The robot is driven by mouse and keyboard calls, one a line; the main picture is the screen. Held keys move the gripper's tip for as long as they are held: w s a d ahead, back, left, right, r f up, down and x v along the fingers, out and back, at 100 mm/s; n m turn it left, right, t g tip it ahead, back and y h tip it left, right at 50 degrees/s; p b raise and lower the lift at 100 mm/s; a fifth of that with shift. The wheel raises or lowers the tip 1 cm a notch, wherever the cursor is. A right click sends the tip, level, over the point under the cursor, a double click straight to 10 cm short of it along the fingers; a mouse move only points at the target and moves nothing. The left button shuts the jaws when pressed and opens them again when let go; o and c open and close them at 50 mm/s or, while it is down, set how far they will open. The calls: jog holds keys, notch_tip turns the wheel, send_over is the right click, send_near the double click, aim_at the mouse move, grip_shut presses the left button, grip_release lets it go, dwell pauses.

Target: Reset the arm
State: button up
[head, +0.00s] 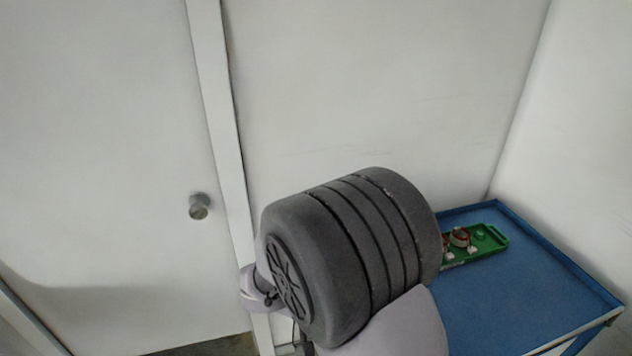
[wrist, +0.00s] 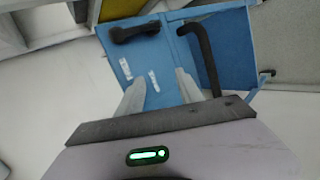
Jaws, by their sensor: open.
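My gripper (wrist: 160,77) shows in the wrist view with its two pale fingers apart and nothing between them. A blue panel (wrist: 115,55) with white labels lies beyond the fingertips. In the head view a large dark grey joint of my arm fills the middle, and my gripper does not show there. A green tray (head: 499,239) holding small parts with copper-coloured rings (head: 460,237) lies on a blue table (head: 520,297). My arm hides the left part of the tray and of the table.
A white wall (head: 380,90) stands behind the table, and a door with a round knob (head: 200,206) is at the left. The wrist view shows a black bent bar (wrist: 207,60), a black handle (wrist: 135,33) and a yellow surface (wrist: 120,9) near the top.

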jog(key=s+r+m+t+y, duration=0.5)
jog(key=s+r+y, duration=0.7)
jog(key=r, duration=0.5)
jog(key=shift+s+a, duration=0.4)
jog(key=shift+s, duration=0.25)
